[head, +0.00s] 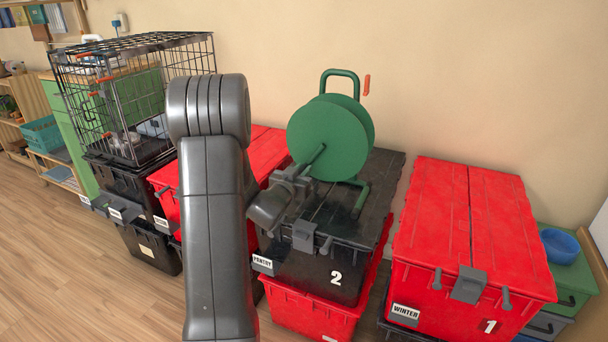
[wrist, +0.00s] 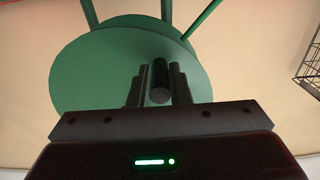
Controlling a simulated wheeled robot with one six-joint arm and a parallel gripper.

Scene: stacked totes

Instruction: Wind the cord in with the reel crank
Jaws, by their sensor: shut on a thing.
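The green cord reel (head: 318,135) stands upright on its frame on the black tote marked 2, with a handle loop on top. My gripper (head: 299,180) is at the end of this crank, in front of the reel. In the wrist view, its fingers (wrist: 157,86) stand on both sides of the dark crank handle (wrist: 159,81) and are shut on it. The green disc (wrist: 85,70) fills the view behind. I cannot make out the cord; a small orange-red piece (head: 367,85) shows right of the reel.
The black tote (head: 340,262) sits on a red tote (head: 310,312). A red tote stack marked 1 (head: 470,225) stands to the right, with a blue bowl (head: 559,246) beyond. A wire cage (head: 135,95) tops the left stack. Open wooden floor (head: 90,290) lies at front left.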

